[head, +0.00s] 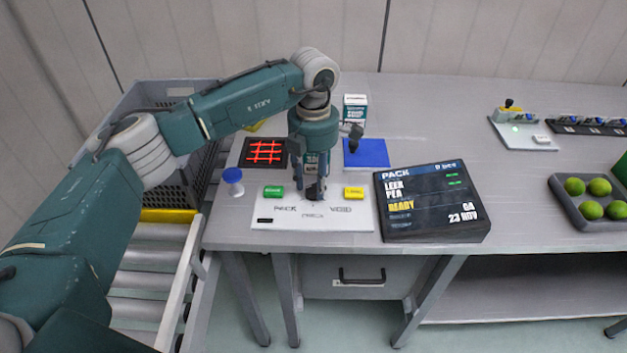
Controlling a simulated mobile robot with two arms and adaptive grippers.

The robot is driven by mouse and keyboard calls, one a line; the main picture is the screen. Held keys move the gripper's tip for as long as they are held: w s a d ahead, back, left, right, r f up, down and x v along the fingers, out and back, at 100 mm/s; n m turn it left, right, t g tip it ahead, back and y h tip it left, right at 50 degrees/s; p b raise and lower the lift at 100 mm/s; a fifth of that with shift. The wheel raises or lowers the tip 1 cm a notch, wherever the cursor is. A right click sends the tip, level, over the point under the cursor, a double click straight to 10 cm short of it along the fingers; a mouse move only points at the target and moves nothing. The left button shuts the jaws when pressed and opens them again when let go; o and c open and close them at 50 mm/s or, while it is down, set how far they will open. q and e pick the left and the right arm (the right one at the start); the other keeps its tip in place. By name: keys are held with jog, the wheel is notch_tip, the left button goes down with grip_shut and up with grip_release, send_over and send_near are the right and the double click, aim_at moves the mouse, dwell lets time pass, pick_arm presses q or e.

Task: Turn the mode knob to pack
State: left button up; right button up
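A white panel (345,217) lies near the table's front edge, with the words PACK at left and VOID at right. A green block (274,191) and a yellow block (354,192) sit on its upper corners. My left gripper (314,194) points down over the middle of the panel, between the two words. Its fingers are close together around a dark shape that seems to be the mode knob; the knob is mostly hidden, so its setting and the finger gap cannot be read. A dark display (430,225) to the right reads PACK, LEEK, PEA and READY. My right gripper is out of view.
A blue pad (366,153), a small box (355,108), a red-lined black tile (263,153) and a blue-capped item (233,180) surround the panel. A grey tray (572,209) with green fruit stands right. A grey crate (190,180) and rollers (146,280) are left.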

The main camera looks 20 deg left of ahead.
pick_arm(q)
notch_tip(320, 180, up, 12)
dwell(0.6)
jog(key=shift+f, duration=0.15)
dwell(0.3)
